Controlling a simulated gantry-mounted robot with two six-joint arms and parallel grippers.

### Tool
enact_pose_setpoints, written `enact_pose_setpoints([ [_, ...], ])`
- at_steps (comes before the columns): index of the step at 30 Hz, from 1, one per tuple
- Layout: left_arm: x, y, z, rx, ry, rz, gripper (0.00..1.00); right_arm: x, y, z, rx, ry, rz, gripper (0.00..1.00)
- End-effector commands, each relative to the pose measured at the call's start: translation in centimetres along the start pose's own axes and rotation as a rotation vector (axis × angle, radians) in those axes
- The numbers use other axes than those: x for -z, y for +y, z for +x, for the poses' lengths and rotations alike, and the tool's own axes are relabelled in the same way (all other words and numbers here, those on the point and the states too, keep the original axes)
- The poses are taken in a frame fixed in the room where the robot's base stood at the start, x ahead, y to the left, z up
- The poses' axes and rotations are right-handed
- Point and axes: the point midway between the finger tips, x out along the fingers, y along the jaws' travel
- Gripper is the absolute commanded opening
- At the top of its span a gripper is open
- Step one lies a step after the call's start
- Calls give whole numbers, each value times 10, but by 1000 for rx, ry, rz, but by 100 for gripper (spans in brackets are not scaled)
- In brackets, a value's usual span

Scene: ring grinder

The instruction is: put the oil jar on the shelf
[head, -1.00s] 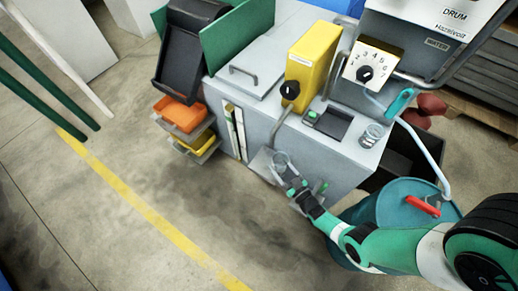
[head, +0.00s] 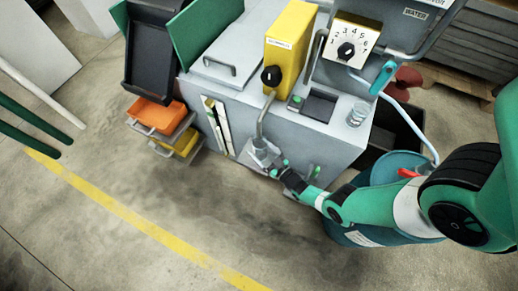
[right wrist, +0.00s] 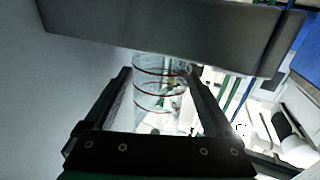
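A clear glass jar (head: 261,150) is at the small grey shelf (head: 252,161) on the front of the grinder, just under the spout of the yellow dispenser (head: 291,60). My right gripper (head: 273,163) reaches it from the lower right. In the right wrist view the jar (right wrist: 158,92), marked with red rings, stands between the two fingers, which close on its sides. I cannot tell whether its base touches the shelf. A second glass jar (head: 358,114) stands on the grinder's top at the right. My left gripper is not in view.
A dark grey bar (right wrist: 165,30) crosses close above the jar in the right wrist view. A teal drum (head: 362,232) stands below my right arm. Orange (head: 155,115) and yellow (head: 181,143) bins hang at the grinder's left. The floor in front is clear.

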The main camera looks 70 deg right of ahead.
Motion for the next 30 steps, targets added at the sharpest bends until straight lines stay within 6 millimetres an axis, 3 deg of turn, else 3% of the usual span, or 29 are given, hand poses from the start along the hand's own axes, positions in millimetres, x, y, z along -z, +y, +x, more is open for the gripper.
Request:
enact_pose_setpoints([
  [9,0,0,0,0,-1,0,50,1,0,0,0,1,0,99],
  [13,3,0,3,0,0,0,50,2,0,-9,-1,0,0,99],
  [24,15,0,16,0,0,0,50,2,1,-92,-5,-1,1,99],
  [30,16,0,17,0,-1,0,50,0,1,-117,-3,1,-1,99],
])
